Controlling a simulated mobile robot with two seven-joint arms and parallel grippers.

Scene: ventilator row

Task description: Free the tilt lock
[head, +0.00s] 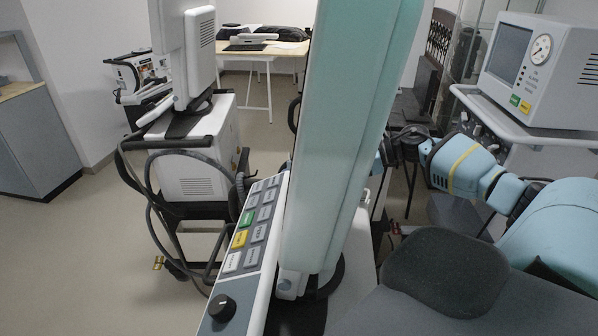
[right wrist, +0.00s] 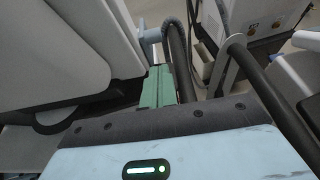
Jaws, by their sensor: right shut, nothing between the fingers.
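A tall monitor (head: 345,140) with a teal edge stands close in the head view, seen nearly edge-on above a button panel (head: 253,225). In the right wrist view a large pale housing (right wrist: 65,45) fills the left. A small grey-blue fitting (right wrist: 149,36) sticks out at its right edge; it may be the tilt lock, but I cannot tell for certain. My right gripper (right wrist: 158,76) shows shut, green fingers just below that fitting, apart from it in the picture and empty. In the head view my right gripper (head: 402,142) is partly hidden behind the monitor. My left gripper is out of view.
Another ventilator (head: 197,150) on a cart with looped hoses stands at the left. A monitor with a gauge (head: 540,65) stands on a cart at the right. A dark hose (right wrist: 180,60) runs beside my right fingers. The floor (head: 75,250) at the left is clear.

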